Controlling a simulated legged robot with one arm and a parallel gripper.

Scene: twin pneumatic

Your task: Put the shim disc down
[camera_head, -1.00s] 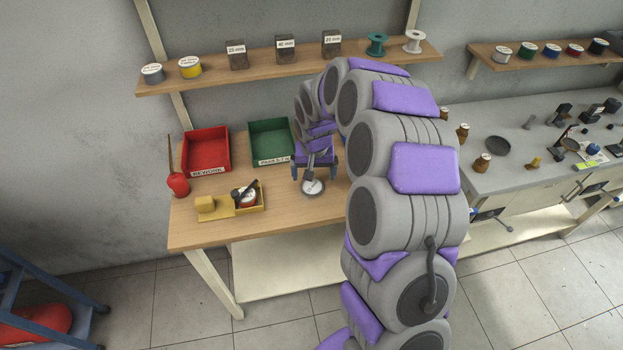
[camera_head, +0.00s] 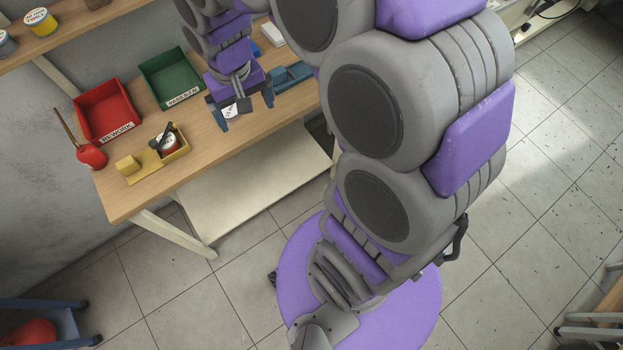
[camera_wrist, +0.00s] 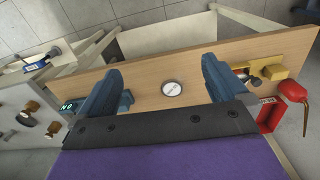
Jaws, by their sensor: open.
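A small round disc (camera_wrist: 172,88) with a pale face and dark rim lies on the wooden bench top (camera_wrist: 145,97). I take it for the shim disc, though its markings are too small to read. In the wrist view it shows between my gripper's two blue fingers (camera_wrist: 163,68), with a gap on either side. My gripper is open and empty. In the head view my gripper (camera_head: 245,109) points down over the bench near its front edge. A pale patch (camera_head: 230,112) beside one finger seems to be the disc, partly hidden by the gripper.
A red REWORK bin (camera_head: 108,108) and a green bin (camera_head: 171,77) stand at the back. A yellow holder (camera_head: 150,160) with a round tin and a red oil can (camera_head: 92,155) are to the left. A blue device (camera_head: 292,74) sits right of my gripper.

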